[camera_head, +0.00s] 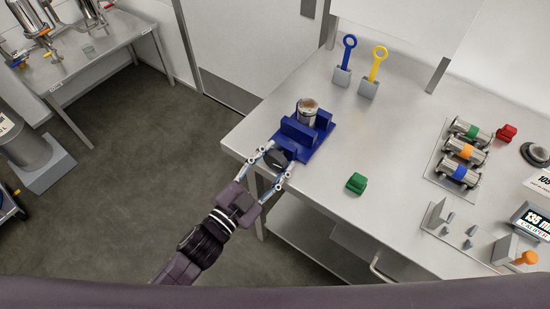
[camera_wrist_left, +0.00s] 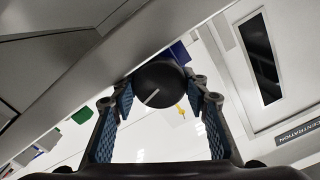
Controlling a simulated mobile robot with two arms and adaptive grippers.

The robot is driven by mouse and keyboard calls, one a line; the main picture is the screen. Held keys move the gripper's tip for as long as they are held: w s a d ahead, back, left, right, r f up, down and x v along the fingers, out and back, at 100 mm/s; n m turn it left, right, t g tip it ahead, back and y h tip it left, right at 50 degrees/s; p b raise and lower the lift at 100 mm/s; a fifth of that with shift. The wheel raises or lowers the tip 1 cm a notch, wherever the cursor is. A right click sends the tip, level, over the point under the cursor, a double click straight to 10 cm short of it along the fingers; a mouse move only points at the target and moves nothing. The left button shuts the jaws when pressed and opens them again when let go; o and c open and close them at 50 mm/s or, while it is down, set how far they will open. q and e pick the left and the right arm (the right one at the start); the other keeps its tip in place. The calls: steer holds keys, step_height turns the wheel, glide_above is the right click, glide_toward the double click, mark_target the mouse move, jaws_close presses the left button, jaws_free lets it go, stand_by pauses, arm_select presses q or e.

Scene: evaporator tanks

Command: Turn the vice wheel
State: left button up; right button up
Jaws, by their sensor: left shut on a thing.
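The blue vice (camera_head: 301,135) stands at the near left corner of the steel table, with a metal cylinder (camera_head: 307,112) between its jaws. Its black wheel (camera_head: 280,157) faces my left gripper (camera_head: 267,170). In the left wrist view the wheel (camera_wrist_left: 159,88) is a dark disc with a pale line slanting across it, and a bit of the blue vice (camera_wrist_left: 180,53) shows behind. My left gripper (camera_wrist_left: 160,105) is shut on the wheel, one finger on each side near its rim. My right gripper is not in view.
A green block (camera_head: 357,183) lies on the table (camera_head: 330,215) right of the vice. Blue and yellow ring-handled tools (camera_head: 345,60) (camera_head: 373,70) stand at the back. Banded metal cylinders (camera_head: 466,152) sit on a plate at the right. Open floor lies left of the table.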

mark_target(273, 164)
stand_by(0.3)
arm_select(q)
steer(key=o, duration=1.2)
steer(key=shift+c, duration=0.2)
steer(key=shift+s+f, duration=0.1)
steer(key=shift+s+a, duration=0.1)
steer(key=shift+s, duration=0.05)
steer(key=v, duration=0.5)
steer(key=shift+s+a, duration=0.2)
steer(key=shift+r+v, duration=0.2)
steer(key=shift+v, duration=0.75)
